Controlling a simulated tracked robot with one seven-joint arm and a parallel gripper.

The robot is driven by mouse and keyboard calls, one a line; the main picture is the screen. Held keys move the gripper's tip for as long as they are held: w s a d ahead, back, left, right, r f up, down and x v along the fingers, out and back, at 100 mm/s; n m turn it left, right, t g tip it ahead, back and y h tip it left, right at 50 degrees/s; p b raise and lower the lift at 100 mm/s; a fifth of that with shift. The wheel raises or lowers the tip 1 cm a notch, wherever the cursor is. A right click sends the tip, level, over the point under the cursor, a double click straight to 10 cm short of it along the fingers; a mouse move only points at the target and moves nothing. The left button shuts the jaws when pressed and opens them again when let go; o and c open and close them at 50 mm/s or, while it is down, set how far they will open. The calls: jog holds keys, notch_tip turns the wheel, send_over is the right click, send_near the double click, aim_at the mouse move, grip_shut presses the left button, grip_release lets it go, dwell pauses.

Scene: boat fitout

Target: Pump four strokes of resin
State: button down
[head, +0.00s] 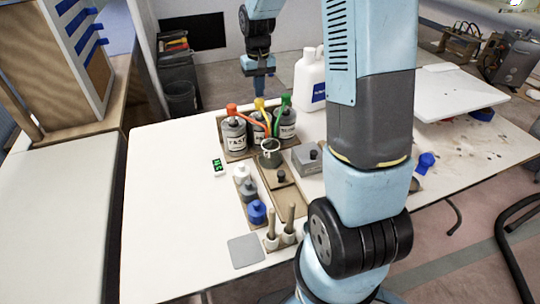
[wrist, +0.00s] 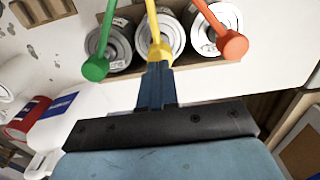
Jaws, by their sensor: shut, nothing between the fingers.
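Three cans with pumps stand in a row in a wooden tray (head: 237,157) on the white table. The left can (head: 234,135) has an orange-red pump head (head: 232,109), the middle one a yellow head (head: 260,103), the right one (head: 286,125) a green head (head: 285,99). I cannot read the labels surely. My gripper (head: 259,92) points down, shut and empty, right above the yellow head. In the wrist view its fingertips (wrist: 157,65) end at the yellow pump head (wrist: 160,52); I cannot tell whether they touch. A cup (head: 270,156) stands in front of the cans.
A small green-lit display (head: 217,167) lies left of the tray. White, grey and blue (head: 256,212) bottles and brushes (head: 271,230) stand in front. A white jug (head: 309,80) is behind right, a grey box (head: 307,159) right. The table's left side is clear.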

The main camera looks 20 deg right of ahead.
aim_at(260, 100)
jog(key=shift+f, duration=0.1)
dwell(0.3)
jog(key=shift+f, duration=1.9)
jog(key=shift+r, duration=2)
jog(key=shift+f, duration=0.2)
